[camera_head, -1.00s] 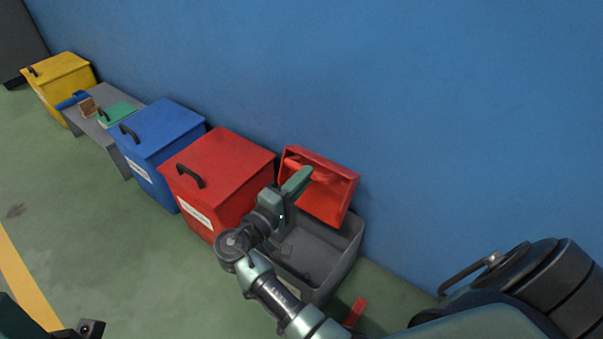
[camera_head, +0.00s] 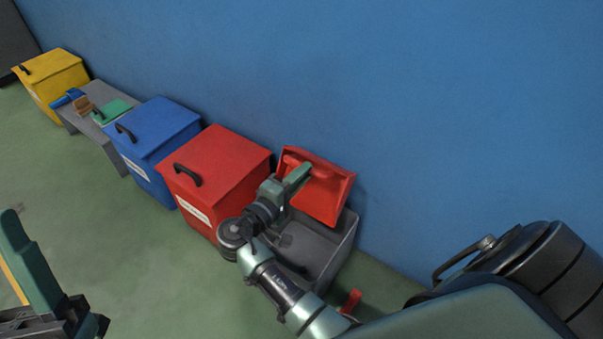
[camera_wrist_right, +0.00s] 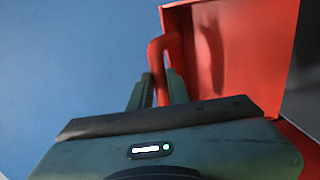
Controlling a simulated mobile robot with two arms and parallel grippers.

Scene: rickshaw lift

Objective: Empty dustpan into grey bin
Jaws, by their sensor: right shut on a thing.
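The red dustpan (camera_head: 325,195) is tilted up above the back of the open grey bin (camera_head: 335,255), close to the blue wall. My right gripper (camera_head: 298,178) is shut on the dustpan's handle. In the right wrist view the red handle (camera_wrist_right: 157,62) sits between the two fingers, and the scoop (camera_wrist_right: 235,50) extends to the right. Whether anything lies in the dustpan cannot be told. The arm covers part of the bin. My left gripper (camera_head: 35,275) shows partly at the lower left, with one finger clear and no object seen at it.
Closed bins, red (camera_head: 220,170), blue (camera_head: 155,140) and yellow (camera_head: 50,75), stand along the wall. A grey bench (camera_head: 105,135) holds small items between blue and yellow. A small red object (camera_head: 350,301) shows beside the grey bin. The green floor at left is clear.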

